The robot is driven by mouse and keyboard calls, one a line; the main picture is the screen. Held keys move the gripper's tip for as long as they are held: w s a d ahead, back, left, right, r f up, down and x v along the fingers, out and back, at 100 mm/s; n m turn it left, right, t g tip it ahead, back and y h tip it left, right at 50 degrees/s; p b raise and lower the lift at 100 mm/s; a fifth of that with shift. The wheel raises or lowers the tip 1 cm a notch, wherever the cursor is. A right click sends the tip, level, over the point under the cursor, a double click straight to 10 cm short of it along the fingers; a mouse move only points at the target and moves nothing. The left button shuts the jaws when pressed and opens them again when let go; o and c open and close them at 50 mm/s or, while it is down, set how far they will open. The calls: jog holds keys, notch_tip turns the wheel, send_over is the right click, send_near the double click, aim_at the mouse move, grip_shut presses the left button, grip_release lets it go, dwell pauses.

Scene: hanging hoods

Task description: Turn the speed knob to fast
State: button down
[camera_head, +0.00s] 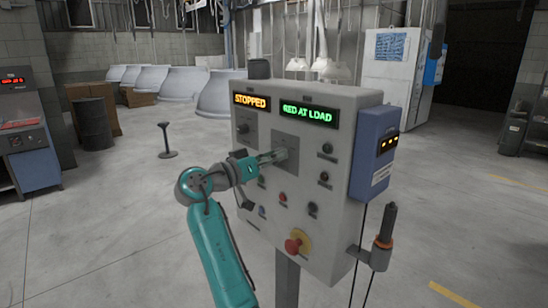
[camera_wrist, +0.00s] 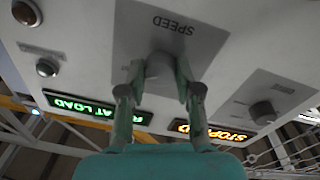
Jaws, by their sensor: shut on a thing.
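The speed knob (camera_wrist: 159,64) is a grey round knob on a darker grey plate (camera_wrist: 125,20) marked SPEED, which appears upside down in the wrist view. My gripper (camera_wrist: 159,76) is shut on the knob, with one finger on each side of it. In the head view my gripper (camera_head: 274,157) reaches the speed plate (camera_head: 287,143) from the left and mostly hides the knob. The knob's pointer and any slow or fast marks cannot be made out. The control panel (camera_head: 335,205) shows a lit orange STOPPED sign (camera_head: 251,101) and a green sign (camera_head: 307,115) ending in AT LOAD.
Another knob (camera_wrist: 262,112) sits on its own plate beside the speed plate. Several small buttons and a red mushroom button (camera_head: 293,245) are lower on the panel. A blue box (camera_head: 373,155) and a holder with a black-handled tool (camera_head: 386,225) are at its right side.

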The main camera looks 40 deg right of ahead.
jog(key=shift+f, duration=0.1)
jog(key=c, duration=0.8)
grip_release()
jog(key=shift+a, duration=0.1)
jog(key=a, duration=1.1)
jog(key=shift+a+f, duration=0.3)
jog(key=shift+a, duration=0.1)
